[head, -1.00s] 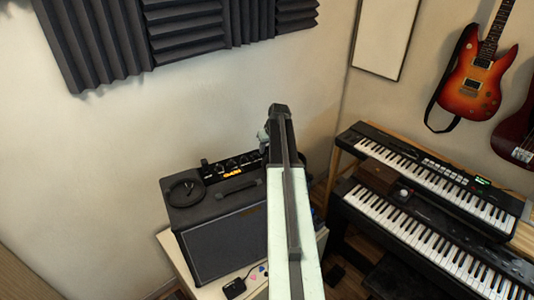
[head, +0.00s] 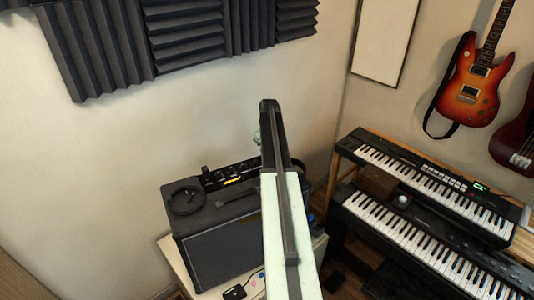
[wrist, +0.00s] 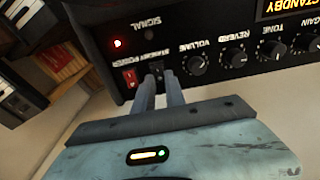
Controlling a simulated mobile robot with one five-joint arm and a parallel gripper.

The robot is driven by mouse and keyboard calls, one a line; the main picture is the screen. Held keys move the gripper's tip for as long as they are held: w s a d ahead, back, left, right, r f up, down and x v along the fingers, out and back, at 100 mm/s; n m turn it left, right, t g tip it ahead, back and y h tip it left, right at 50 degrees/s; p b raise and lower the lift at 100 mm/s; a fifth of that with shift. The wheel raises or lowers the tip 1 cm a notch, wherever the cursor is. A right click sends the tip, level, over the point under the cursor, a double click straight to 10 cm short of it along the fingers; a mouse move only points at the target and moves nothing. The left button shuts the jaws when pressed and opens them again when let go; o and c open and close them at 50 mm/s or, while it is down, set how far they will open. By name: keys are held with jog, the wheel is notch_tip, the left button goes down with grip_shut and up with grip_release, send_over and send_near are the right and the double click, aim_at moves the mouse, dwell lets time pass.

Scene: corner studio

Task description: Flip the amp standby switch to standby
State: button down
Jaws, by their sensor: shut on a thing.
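The amp (head: 222,245) is a black combo with a control panel along its top rear edge; the panel (wrist: 215,20) fills the upper wrist view with its labels inverted. The standby switch (wrist: 157,68) is a small dark switch beside the red power switch (wrist: 130,77). My gripper (wrist: 160,80) has its two grey fingers at the standby switch, shut on it; the fingers partly hide it. In the head view my arm hides the panel's right end.
Volume (wrist: 199,64) and reverb (wrist: 235,57) knobs sit right of the fingers. Headphones (head: 185,199) lie on the amp top near its handle. The amp stands on a pale table (head: 176,258) against the wall. Two keyboards (head: 430,190) stand to the right.

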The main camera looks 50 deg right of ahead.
jog(key=c, duration=1.4)
grip_release()
jog(key=r+p, duration=0.7)
jog(key=p, duration=0.1)
jog(key=shift+s+r, duration=0.4)
jog(key=shift+a, duration=0.1)
